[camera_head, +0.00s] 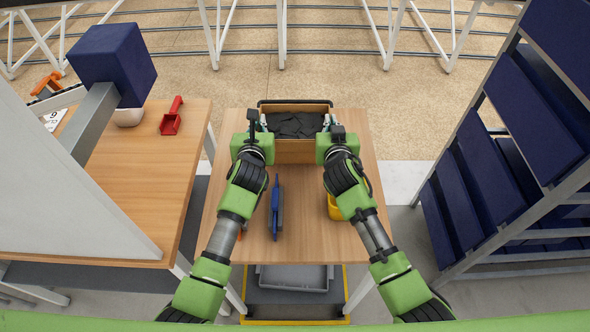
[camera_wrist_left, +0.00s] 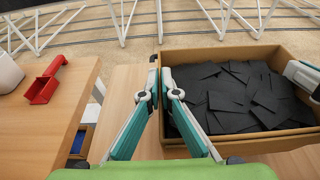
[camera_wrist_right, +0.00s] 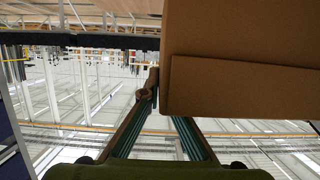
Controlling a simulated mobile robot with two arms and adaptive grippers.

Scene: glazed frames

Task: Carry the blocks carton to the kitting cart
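The blocks carton (camera_head: 296,152) is an open brown box of dark flat pieces at the far end of the middle wooden table (camera_head: 300,208). I cannot tell if it rests on the table. My left gripper (camera_head: 253,120) is at its left wall; in the left wrist view the fingers (camera_wrist_left: 159,75) close on that wall, one inside and one outside. My right gripper (camera_head: 329,122) is at its right wall. In the right wrist view the fingers (camera_wrist_right: 158,95) meet at the carton's edge (camera_wrist_right: 240,90), which hides part of one finger. I cannot pick out a separate kitting cart.
A left bench (camera_head: 150,190) holds a red scoop (camera_head: 171,119). A rack with blue bins (camera_head: 485,170) stands right. Open floor (camera_head: 410,120) lies beyond.

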